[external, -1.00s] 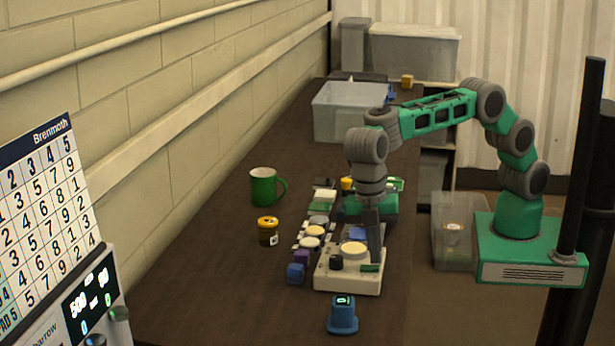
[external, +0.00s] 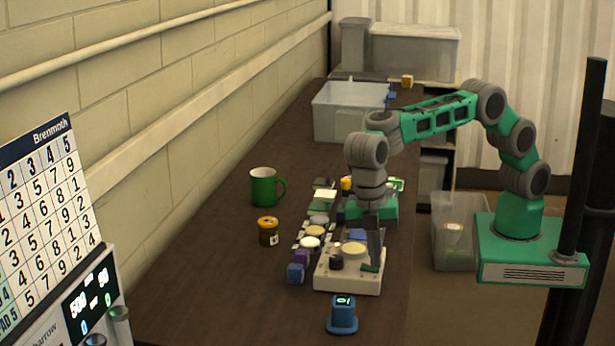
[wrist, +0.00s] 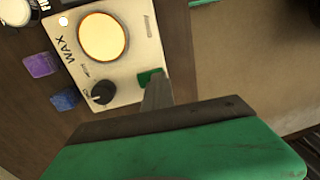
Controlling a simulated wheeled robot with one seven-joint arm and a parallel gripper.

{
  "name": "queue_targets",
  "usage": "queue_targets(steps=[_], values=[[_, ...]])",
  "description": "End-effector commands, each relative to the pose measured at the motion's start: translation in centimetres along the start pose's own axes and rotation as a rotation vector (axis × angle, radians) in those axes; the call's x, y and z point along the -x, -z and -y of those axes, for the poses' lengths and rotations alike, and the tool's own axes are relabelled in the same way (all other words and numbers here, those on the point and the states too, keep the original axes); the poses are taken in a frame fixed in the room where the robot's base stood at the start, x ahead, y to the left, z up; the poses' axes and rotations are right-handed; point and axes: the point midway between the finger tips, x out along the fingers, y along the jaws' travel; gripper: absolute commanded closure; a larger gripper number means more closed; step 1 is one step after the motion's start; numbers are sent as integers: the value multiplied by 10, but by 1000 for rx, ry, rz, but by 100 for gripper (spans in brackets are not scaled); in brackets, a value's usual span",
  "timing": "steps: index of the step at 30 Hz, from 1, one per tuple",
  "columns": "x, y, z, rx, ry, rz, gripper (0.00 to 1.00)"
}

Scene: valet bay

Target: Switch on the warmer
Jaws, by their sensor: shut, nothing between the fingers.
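The warmer (external: 347,281) is a cream box marked WAX on the dark bench, with a round pale-yellow pot on top. In the wrist view the warmer (wrist: 128,70) shows a black knob (wrist: 103,92) and a green rocker switch (wrist: 150,76) at its near corner. My gripper (external: 375,262) points down with shut, empty fingers. Its tip is at the green switch and seems to touch it; in the wrist view the fingers (wrist: 157,94) partly cover the switch. A small pale round spot (wrist: 63,21) shows at the warmer's far corner.
A blue block with a lit display (external: 342,316) stands in front of the warmer. Purple and blue blocks (external: 297,272), a small jar (external: 268,232) and a green mug (external: 264,187) are to its left. A clear bin (external: 347,115) stands behind.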

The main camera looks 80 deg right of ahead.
Motion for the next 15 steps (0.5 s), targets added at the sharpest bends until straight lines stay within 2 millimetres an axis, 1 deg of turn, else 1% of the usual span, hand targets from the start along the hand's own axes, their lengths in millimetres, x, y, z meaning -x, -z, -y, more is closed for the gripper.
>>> queue_targets(steps=[3,5,12,15], values=[[3,-2,-8,-9,1,-1,100],[3,-2,-9,-9,0,-1,100],[3,-1,-8,-5,-1,-2,100],[7,0,-8,-5,-2,-2,100]])
